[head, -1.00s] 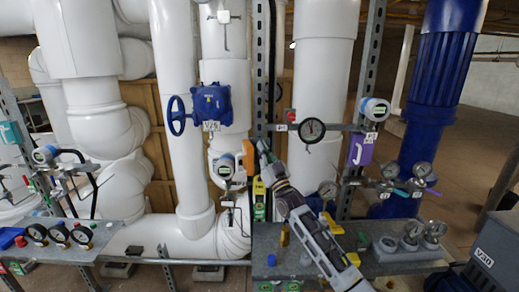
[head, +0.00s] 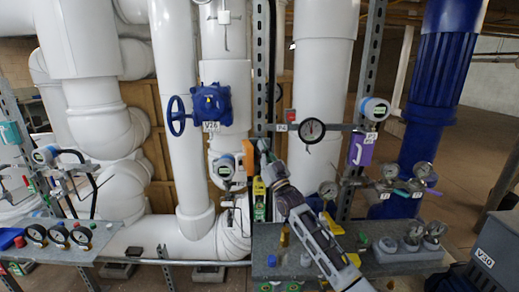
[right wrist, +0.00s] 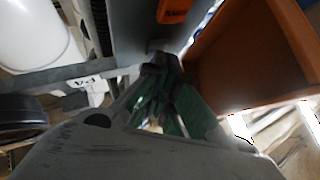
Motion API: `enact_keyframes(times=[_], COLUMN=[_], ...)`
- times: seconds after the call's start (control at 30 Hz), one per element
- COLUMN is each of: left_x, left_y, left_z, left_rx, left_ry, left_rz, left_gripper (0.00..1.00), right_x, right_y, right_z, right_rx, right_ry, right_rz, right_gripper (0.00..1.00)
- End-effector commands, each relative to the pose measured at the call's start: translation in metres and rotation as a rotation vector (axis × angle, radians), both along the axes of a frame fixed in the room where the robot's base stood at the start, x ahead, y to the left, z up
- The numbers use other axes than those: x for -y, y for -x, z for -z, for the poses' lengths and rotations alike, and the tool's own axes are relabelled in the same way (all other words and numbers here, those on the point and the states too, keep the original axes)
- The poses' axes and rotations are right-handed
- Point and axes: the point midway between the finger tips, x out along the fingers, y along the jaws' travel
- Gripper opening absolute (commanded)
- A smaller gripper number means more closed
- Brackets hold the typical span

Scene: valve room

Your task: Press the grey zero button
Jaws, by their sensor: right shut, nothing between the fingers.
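I cannot make out the grey zero button in either view. My right gripper (head: 264,150) is shut and empty, close to the upright metal strut, just right of an orange box-like part (head: 248,155). In the right wrist view the fingertips of my right gripper (right wrist: 161,64) point at a grey surface (right wrist: 140,25). An orange labelled part (right wrist: 173,10) is just above them, and a large orange-brown panel (right wrist: 245,55) is close on the right. I cannot tell whether the tips touch anything. My left gripper is not in view.
A blue valve (head: 210,103) is on the left. The right bench (head: 365,262) carries gauges and small parts. A yellow device (head: 259,190) stands beside my right wrist.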

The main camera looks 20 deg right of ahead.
Motion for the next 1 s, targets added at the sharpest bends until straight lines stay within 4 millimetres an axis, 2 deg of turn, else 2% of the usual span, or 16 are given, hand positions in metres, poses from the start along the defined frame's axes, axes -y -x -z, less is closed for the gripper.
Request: enact_keyframes(times=[0.63,1.0], left_x=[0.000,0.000], left_y=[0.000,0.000], left_z=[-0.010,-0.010], left_rx=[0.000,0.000], left_ry=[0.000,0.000], left_rz=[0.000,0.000], left_gripper=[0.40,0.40], right_x=[-0.004,-0.005], right_y=[0.016,0.017], right_z=[0.000,0.000], right_rx=[0.000,0.000], right_ry=[0.001,0.000], right_rz=[0.001,0.000], right_gripper=[0.00,0.00])
